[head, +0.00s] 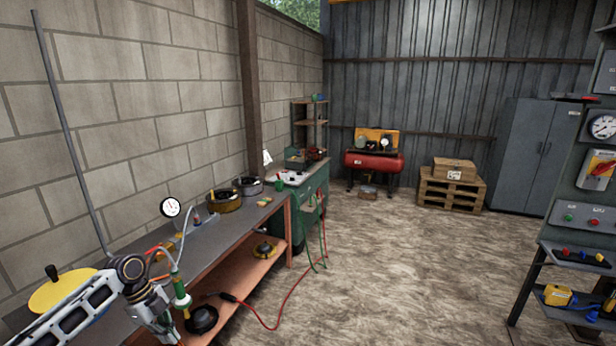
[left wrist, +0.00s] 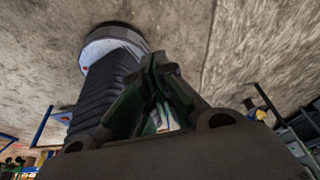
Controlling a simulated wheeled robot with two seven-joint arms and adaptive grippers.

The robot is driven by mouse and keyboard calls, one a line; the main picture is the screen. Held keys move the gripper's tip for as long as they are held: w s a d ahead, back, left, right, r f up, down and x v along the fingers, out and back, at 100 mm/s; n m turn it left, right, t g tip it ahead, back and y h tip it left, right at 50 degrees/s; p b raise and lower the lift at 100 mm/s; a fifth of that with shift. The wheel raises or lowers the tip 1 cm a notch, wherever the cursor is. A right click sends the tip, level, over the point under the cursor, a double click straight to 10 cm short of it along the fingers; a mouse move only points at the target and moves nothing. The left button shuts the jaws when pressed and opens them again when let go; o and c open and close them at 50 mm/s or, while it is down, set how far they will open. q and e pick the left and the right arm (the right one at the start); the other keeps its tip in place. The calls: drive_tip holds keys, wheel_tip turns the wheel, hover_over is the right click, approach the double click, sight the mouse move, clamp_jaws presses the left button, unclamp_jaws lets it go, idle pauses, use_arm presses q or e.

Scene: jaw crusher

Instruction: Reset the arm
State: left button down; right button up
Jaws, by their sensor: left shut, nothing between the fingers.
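My left arm comes in at the lower left of the head view, with a white, slotted link and a dark round joint. My left gripper (head: 160,322) hangs down at the bottom edge, in front of the workbench (head: 228,233). Its fingertips are hard to make out there. In the left wrist view the dark green fingers of my left gripper (left wrist: 164,72) come together at their tips, with nothing held between them. My right arm and gripper are not in view.
A pressure gauge (head: 170,207), brass-coloured pot (head: 224,201) and yellow disc (head: 63,290) are on or by the bench. A red hose (head: 284,300) runs across the floor. A control panel (head: 570,190) stands at right. The middle floor (head: 400,270) is clear.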

use_arm(q)
drive_tip(key=s+a+f+n+t+y, duration=0.15)
drive_tip(key=f+n, duration=0.35)
drive_tip(key=f, duration=1)
drive_tip(key=s+a+f+n+t+y, duration=0.15)
drive_tip(key=f+n, duration=0.35)
drive_tip(key=f, duration=1)
drive_tip(key=s+d+f+n, duration=0.1)
drive_tip(key=s+f+n, duration=0.2)
drive_tip(key=s+f, duration=0.5)
drive_tip(key=s+d+f+n, duration=0.1)
drive_tip(key=s+d+f, duration=0.3)
drive_tip(key=s, duration=0.8)
drive_tip(key=s+d+f+n, duration=0.2)
drive_tip(key=s+d+f, duration=0.3)
drive_tip(key=s+f, duration=0.4)
drive_tip(key=s+d+f+n+g, duration=0.1)
drive_tip(key=s+d+f, duration=0.4)
drive_tip(key=s, duration=1)
wheel_tip(320, 180, down, 2)
drive_tip(key=shift+s+n+y, duration=0.15)
drive_tip(key=shift+n+y, duration=0.25)
drive_tip(key=shift+n, duration=0.3)
